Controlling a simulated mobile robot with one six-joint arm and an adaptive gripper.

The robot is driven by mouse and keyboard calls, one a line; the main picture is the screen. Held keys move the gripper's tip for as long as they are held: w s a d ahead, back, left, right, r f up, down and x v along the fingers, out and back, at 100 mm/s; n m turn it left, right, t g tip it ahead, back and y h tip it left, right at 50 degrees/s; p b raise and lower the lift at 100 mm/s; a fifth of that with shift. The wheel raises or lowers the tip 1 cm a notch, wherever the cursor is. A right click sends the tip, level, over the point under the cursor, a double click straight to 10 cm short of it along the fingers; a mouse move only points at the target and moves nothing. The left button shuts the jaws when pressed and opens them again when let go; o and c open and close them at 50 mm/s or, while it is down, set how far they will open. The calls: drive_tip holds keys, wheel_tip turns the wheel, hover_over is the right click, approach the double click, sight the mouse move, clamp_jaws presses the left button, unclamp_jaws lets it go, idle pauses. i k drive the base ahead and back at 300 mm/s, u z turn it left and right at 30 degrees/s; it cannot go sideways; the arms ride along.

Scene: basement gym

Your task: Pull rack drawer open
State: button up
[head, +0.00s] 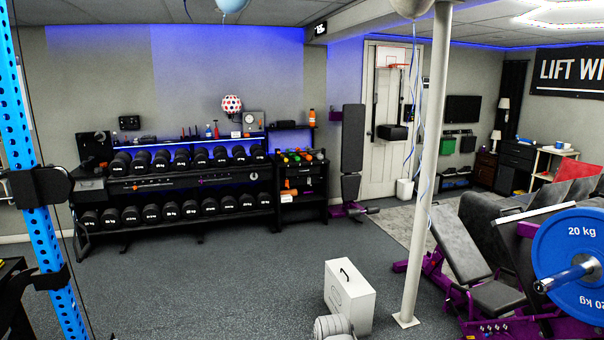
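A long black dumbbell rack (166,184) stands against the far wall with two rows of black dumbbells. A black shelf unit (304,205) adjoins its right end, with small coloured items on top and orange items on its shelves. I cannot make out which part is the rack drawer, or whether it is open or shut, at this distance. A small grey box-like part (91,184) sits at the rack's left end. My gripper is not in view.
A blue upright (36,180) stands close on the left. A white case (349,295) and a pale pole (427,170) stand in front. A purple-framed bench (460,243) and a blue weight plate (575,245) are on the right. The dark floor (220,275) before the rack is clear.

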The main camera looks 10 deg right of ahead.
sight(291, 171)
drive_tip(key=u, duration=0.05)
drive_tip(key=i, duration=5.8)
